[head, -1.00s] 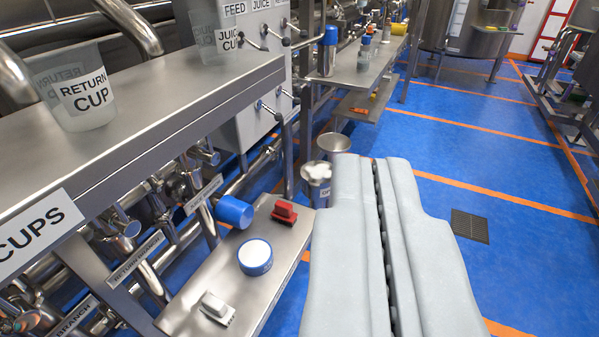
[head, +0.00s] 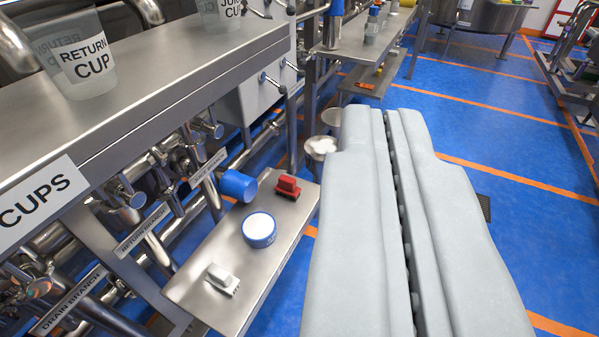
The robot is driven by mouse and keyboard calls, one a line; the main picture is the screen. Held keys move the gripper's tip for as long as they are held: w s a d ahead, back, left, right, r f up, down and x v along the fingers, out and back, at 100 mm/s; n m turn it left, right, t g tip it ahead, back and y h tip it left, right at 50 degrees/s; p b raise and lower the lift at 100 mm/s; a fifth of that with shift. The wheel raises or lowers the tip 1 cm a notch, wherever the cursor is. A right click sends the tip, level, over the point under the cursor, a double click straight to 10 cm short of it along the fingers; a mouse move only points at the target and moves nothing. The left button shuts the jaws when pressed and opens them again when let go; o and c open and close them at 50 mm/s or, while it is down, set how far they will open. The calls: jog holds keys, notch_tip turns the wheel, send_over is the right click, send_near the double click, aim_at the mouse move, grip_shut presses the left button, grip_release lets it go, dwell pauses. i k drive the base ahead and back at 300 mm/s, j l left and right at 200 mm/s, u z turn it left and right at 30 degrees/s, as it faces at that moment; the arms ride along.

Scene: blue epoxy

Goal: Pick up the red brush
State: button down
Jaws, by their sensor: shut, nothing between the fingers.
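The red brush (head: 288,186) lies near the far end of a low steel shelf (head: 205,292), left of my gripper. Its red grip block sits on a darker base. My gripper (head: 384,112) is the large pale grey pair of fingers at centre right. They are pressed together along a dark seam, with nothing between them. In the picture the gripper is to the right of the shelf and apart from the brush, which is fully visible.
A blue-and-white round container (head: 259,230) and a white brush (head: 222,280) share the shelf. A blue cylinder end (head: 238,186) juts beside it. A higher steel shelf holds the RETURN CUP (head: 75,58). A bucket (head: 320,150) stands behind. Blue floor (head: 490,130) is open to the right.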

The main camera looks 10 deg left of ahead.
aim_at(286, 186)
jog(key=i+l+u, duration=0.1)
jog(key=i+l, duration=0.95)
jog(key=l, duration=0.25)
jog(key=u, duration=0.05)
